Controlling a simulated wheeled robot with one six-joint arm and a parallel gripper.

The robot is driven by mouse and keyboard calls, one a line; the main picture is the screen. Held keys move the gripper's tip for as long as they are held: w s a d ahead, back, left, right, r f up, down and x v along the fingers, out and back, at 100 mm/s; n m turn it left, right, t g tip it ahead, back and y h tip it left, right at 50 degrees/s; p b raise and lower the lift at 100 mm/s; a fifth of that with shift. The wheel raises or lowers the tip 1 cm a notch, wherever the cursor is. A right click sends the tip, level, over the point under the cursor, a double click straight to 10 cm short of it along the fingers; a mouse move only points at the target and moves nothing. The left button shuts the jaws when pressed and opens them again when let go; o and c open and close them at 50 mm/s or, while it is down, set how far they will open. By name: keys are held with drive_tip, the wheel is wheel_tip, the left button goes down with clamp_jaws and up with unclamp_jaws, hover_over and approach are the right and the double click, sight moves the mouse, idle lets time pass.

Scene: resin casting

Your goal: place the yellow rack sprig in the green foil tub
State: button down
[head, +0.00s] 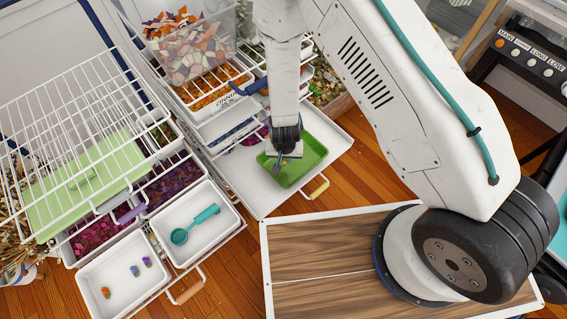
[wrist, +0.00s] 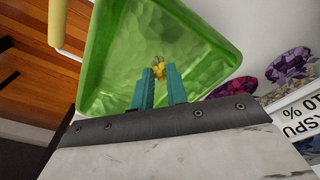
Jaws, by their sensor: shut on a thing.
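The green foil tub (head: 309,161) stands on a white pull-out tray in the middle of the head view. It fills much of the wrist view (wrist: 115,45), with crinkled inner walls. My gripper (wrist: 160,75) has teal fingers and points into the tub. Its fingers are shut on the yellow rack sprig (wrist: 158,65), which shows as a small yellow tip between them. In the head view my gripper (head: 284,160) is over the left part of the tub. I cannot tell whether the sprig touches the tub floor.
The white tray (head: 258,196) has bare room left of the tub. Left of it, a white bin (head: 128,263) holds several small coloured sprigs, and another (head: 215,235) holds a teal scoop (head: 195,224). A wire rack (head: 70,120) and a bin of coloured chips (head: 187,45) stand behind.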

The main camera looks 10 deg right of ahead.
sight(284, 162)
drive_tip(key=shift+f, duration=1.85)
drive_tip(key=c, duration=1.4)
unclamp_jaws()
drive_tip(key=shift+f, duration=0.15)
drive_tip(key=r, duration=0.4)
drive_tip(key=s+r, duration=0.1)
drive_tip(key=r, duration=0.7)
drive_tip(key=shift+s+a+r, duration=0.1)
drive_tip(key=shift+s, duration=0.15)
